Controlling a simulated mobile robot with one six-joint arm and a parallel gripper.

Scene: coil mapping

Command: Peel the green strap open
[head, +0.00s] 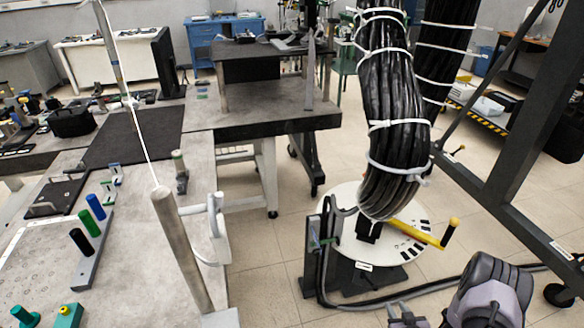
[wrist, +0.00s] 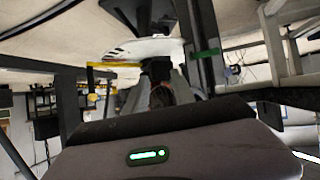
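The green strap (head: 318,241) is a small band around dark cables at an upright post, left of the round white disc. It looks closed around them. It also shows in the wrist view as a green strip (wrist: 206,53) across a dark upright. My gripper (head: 404,316) is at the bottom edge of the head view, low and to the right of the strap, well apart from it. In the wrist view my gripper (wrist: 163,82) shows two grey fingers with a gap between them and nothing visibly held. The wrist housing hides part of the fingers.
A thick black cable bundle (head: 392,110) with white ties hangs over the white disc (head: 345,215). A yellow handle (head: 415,233) sticks out from the disc. Loose dark cable (head: 400,293) runs along the floor near my gripper. A grey workbench (head: 130,270) stands left; a dark frame stands right.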

